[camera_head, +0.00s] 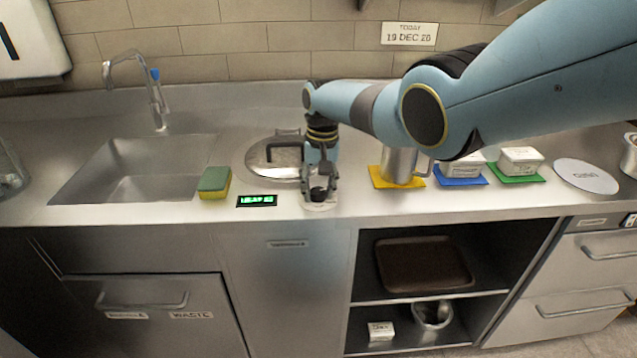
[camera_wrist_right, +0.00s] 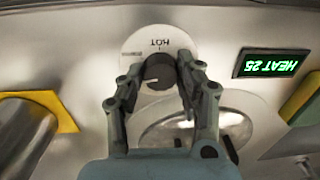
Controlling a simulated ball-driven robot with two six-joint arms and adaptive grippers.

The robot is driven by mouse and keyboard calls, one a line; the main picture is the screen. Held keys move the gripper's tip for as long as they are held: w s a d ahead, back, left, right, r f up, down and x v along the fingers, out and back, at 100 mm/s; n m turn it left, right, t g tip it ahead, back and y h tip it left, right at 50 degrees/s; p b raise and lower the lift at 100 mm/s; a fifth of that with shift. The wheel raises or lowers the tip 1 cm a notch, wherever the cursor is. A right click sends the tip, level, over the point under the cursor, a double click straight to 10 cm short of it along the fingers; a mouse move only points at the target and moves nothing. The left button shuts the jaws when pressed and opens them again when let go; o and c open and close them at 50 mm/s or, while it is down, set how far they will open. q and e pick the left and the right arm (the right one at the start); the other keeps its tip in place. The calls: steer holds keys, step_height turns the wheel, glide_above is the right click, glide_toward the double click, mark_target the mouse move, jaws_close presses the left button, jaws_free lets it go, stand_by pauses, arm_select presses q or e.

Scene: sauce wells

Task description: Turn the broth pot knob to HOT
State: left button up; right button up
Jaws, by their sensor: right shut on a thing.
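The broth pot knob (camera_wrist_right: 158,72) is a dark round knob on a white dial plate (camera_wrist_right: 182,42), seen upside down in the right wrist view. The word HOT is printed at the plate's top there, with a small mark under it. A pale line on the knob points to the lower left in that view, away from the HOT mark. My right gripper (camera_wrist_right: 160,80) is shut on the knob, a finger on either side. In the head view the right gripper (camera_head: 320,184) is over the dial at the counter's front edge. My left gripper is in neither view.
A green display (camera_wrist_right: 270,63) beside the dial reads HEAT 25. The round pot lid (camera_head: 262,158) lies behind the dial. A green and yellow sponge (camera_head: 214,183) and the sink (camera_head: 125,175) are to the left. A metal jug (camera_head: 397,165) on a yellow mat is to the right.

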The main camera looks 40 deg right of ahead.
steer(key=m+p, duration=0.1)
steer(key=m, duration=0.3)
steer(key=shift+r+m, duration=0.1)
steer(key=shift+m, duration=0.3)
steer(key=m+p, duration=0.1)
steer(key=m, duration=0.4)
steer(key=shift+h, duration=0.3)
steer(key=m, duration=0.5)
steer(key=shift+m+p, duration=0.3)
steer(key=shift+m, duration=0.1)
steer(key=shift+w+m, duration=0.1)
steer(key=shift+m, duration=2.5)
steer(key=o, duration=1.1)
steer(key=shift+o, duration=0.2)
